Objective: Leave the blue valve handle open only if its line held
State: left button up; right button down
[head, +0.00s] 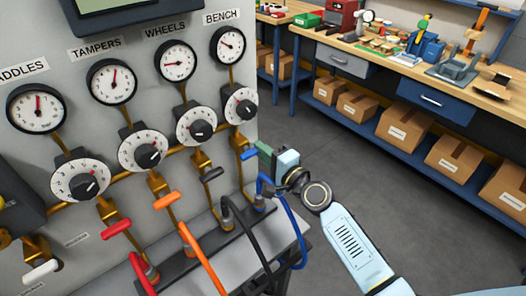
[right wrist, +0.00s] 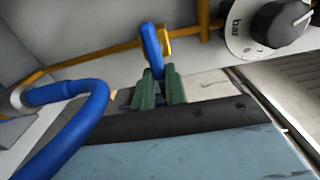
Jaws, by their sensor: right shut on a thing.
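The blue valve handle (head: 248,155) is on the rightmost line of the grey panel, below the BENCH gauge (head: 228,45) and its dial (head: 240,105). The BENCH needle points to the upper left; its reading is too small to tell. My right gripper (head: 262,150) is at the handle. In the right wrist view its green fingers (right wrist: 159,88) are shut on the lower end of the blue handle (right wrist: 151,45), which stands up between them. A blue hose (head: 292,220) leaves the port under this line. My left gripper is not in view.
Further left are a black handle (head: 211,174), an orange handle (head: 166,200), a red handle (head: 116,228) and a white handle (head: 40,271). Black (head: 240,215), orange and red hoses hang below. A workbench (head: 390,62) with boxes stands behind; floor between is clear.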

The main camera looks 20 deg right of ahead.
jog(key=shift+f, duration=0.1)
jog(key=c, duration=1.4)
grip_release()
jog(key=shift+c, duration=0.2)
jog(key=shift+s, duration=0.1)
jog(key=b+v, duration=0.2)
jog(key=v, duration=1.1)
jog(key=shift+s, duration=0.15)
